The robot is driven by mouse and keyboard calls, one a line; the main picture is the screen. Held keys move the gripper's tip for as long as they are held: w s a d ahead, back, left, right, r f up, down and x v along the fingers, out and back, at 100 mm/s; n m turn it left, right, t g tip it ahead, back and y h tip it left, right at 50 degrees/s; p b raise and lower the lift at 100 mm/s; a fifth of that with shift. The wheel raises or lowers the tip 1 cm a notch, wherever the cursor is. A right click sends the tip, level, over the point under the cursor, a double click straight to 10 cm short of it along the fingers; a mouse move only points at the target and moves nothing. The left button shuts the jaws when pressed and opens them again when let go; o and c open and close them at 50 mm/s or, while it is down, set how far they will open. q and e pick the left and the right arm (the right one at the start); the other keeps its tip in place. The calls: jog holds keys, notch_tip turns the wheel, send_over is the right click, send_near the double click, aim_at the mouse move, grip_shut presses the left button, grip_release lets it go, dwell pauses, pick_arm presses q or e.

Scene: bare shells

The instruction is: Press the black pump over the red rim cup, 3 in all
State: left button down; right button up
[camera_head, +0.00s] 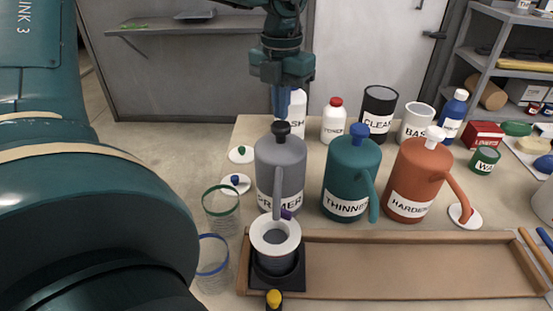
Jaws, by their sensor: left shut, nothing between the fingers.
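The black pump (281,129) is the knob on top of a grey dispenser (280,160) labelled PRIMER, whose spout points down at the front. Below the spout a cup with a broad white ring on top (275,235) sits in a black holder (289,280); I cannot make out a red rim on it. My left gripper (282,110) points down with its blue fingers together, just above the black pump and overlapping a white bottle behind it. I cannot tell if the fingertips touch the pump. My right gripper is not in view.
A teal dispenser (350,172) and an orange dispenser (418,175) stand right of the grey one. Green-rimmed (221,212) and blue-rimmed (212,262) clear cups stand at left. A wooden tray (400,265) runs along the front, mostly bare. Bottles and tins stand behind.

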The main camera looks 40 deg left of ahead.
pick_arm(q)
jog(key=shift+r+p, duration=1.7)
jog(key=shift+r, duration=1.3)
